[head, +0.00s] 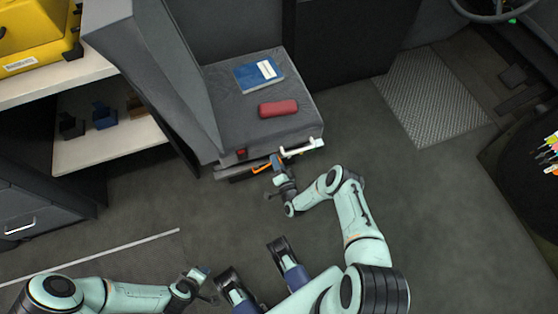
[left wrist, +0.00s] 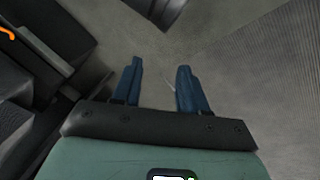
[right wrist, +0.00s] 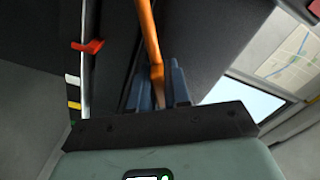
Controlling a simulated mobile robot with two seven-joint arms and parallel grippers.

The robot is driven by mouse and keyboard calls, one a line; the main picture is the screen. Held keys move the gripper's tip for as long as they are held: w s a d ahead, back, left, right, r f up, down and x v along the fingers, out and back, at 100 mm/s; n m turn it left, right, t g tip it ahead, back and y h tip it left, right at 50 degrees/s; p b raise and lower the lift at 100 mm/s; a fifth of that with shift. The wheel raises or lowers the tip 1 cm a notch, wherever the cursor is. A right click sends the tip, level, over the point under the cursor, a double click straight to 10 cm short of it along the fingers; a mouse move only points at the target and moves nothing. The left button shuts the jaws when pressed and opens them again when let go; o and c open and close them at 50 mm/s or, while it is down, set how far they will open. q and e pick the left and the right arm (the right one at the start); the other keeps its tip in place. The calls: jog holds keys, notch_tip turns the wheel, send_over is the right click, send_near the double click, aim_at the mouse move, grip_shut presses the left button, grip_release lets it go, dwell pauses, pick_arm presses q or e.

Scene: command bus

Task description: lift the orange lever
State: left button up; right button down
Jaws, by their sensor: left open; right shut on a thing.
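The orange lever (head: 259,169) sits at the front underside of the grey seat. In the right wrist view the orange lever (right wrist: 148,40) runs down between the blue fingers. My right gripper (head: 277,163) is shut on it; the right wrist view shows the fingers (right wrist: 158,85) on both sides of the bar. The fingers hide part of the lever in the head view. My left gripper (head: 201,271) is open and empty at the lower left, well away from the seat; its spread fingers (left wrist: 160,75) show only floor between them.
The seat cushion (head: 230,112) carries a blue book (head: 258,73) and a red case (head: 278,108). A white handle (head: 302,148) is right of the lever. Shelves (head: 110,146) and a drawer cabinet (head: 30,215) stand at left. Floor (head: 400,180) right of the seat is clear.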

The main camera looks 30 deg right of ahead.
pick_arm(q)
jog(key=shift+s+d+r+g+p, duration=0.15)
jog(key=shift+s+d+r+p, duration=0.15)
jog(key=shift+s, duration=0.15)
jog(key=shift+s+d+r+g+p, duration=0.15)
jog(key=shift+s+r, duration=0.15)
jog(key=shift+s, duration=0.15)
pick_arm(e)
jog(key=shift+a+r+n, duration=0.55)
jog(key=shift+r+n, duration=0.1)
jog(key=shift+n, duration=0.25)
jog(key=shift+w, duration=0.1)
jog(key=c, duration=1.2)
grip_release()
jog(key=shift+o, duration=0.2)
pick_arm(q)
jog(key=s+d+r+g+h+p, duration=0.1)
jog(key=s+d+r+p, duration=0.1)
jog(key=s+r+p, duration=0.1)
jog(key=shift+s+r, duration=0.2)
jog(key=shift+s, duration=0.55)
pick_arm(e)
jog(key=v, duration=1.3)
jog(key=shift+s, duration=0.25)
